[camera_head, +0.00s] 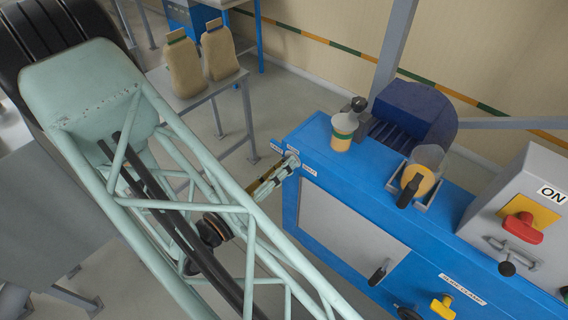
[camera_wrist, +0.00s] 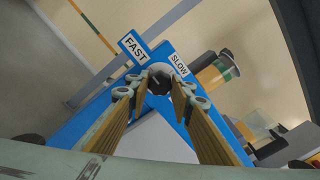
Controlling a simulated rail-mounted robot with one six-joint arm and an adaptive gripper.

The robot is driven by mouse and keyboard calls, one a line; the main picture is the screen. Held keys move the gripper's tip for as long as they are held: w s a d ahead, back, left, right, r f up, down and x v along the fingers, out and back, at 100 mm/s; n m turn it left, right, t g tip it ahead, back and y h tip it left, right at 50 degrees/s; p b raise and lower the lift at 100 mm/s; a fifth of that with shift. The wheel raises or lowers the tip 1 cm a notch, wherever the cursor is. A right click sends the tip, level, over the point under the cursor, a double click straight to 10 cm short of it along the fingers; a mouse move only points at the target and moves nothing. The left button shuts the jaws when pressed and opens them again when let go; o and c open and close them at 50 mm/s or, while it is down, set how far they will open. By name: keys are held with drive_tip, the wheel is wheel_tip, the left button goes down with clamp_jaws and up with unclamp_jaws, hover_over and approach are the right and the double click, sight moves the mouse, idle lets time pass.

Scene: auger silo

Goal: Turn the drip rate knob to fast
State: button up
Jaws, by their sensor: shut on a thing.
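The drip rate knob (camera_wrist: 159,80) is a dark round knob with a pale part above it on the blue machine. In the wrist view it sits between the two fingertips of my gripper (camera_wrist: 161,92), which is shut on it. A FAST label (camera_wrist: 134,52) is to the upper left of the knob and a SLOW label (camera_wrist: 179,65) to the upper right. In the head view my gripper (camera_head: 289,165) is at the left end of the machine and hides the knob. The knob's pointer direction cannot be made out.
Black and yellow handles (camera_head: 442,307) stick out in front. Two sacks (camera_head: 183,66) stand on a table behind.

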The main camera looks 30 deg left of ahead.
idle(0.3)
drive_tip(key=o, duration=0.9)
drive_tip(key=shift+s, duration=0.15)
drive_tip(key=shift+s+a, duration=0.25)
drive_tip(key=shift+s, duration=1.7)
drive_tip(key=shift+s+a, duration=0.3)
drive_tip(key=shift+s, duration=1.6)
drive_tip(key=shift+s+a, duration=0.25)
drive_tip(key=shift+s, duration=1.7)
